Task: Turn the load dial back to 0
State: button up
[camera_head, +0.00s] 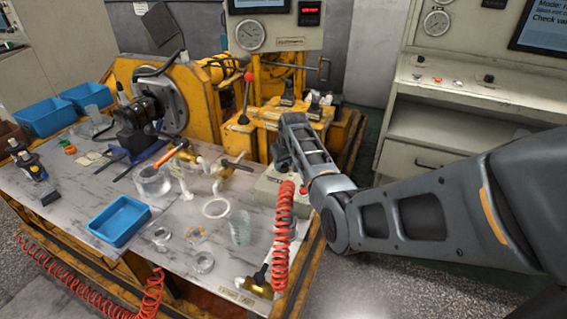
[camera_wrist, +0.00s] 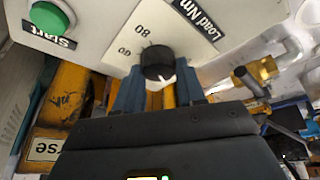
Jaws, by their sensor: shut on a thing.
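The load dial (camera_wrist: 158,62) is a black round knob on a light grey panel, under a label reading "Load Nm" in the wrist view. The numbers 80 and 60 show beside it, tilted in the picture. A small white mark shows on the knob's lower right side. My gripper (camera_wrist: 159,80) has one finger on each side of the knob and is shut on it. In the head view my arm reaches down to the grey control box (camera_head: 267,190) on the bench; the dial and fingertips are hidden there.
A green start button (camera_wrist: 48,17) is on the same panel. A red coiled hose (camera_head: 283,240) hangs beside the box. The bench holds a blue tray (camera_head: 119,221), a clear beaker (camera_head: 242,229) and several rings. Yellow machinery (camera_head: 205,100) stands behind.

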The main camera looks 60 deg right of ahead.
jog(key=n+y+b, duration=0.1)
jog(key=n, duration=0.2)
jog(key=n+t+y, duration=0.1)
jog(key=n, duration=0.2)
jog(key=shift+s+d+f+b, duration=0.1)
jog(key=shift+d+b, duration=0.05)
jog(key=shift+b, duration=0.2)
jog(key=n+y+b, duration=0.1)
jog(key=n+b, duration=0.1)
jog(key=n, duration=0.1)
jog(key=shift+n+y, duration=0.3)
jog(key=shift+n, duration=0.1)
jog(key=shift+n+y+b, duration=0.3)
jog(key=shift+n+b, duration=0.45)
jog(key=shift+n, duration=0.05)
jog(key=o, duration=1)
jog(key=shift+o, duration=0.2)
jog(key=v, duration=0.8)
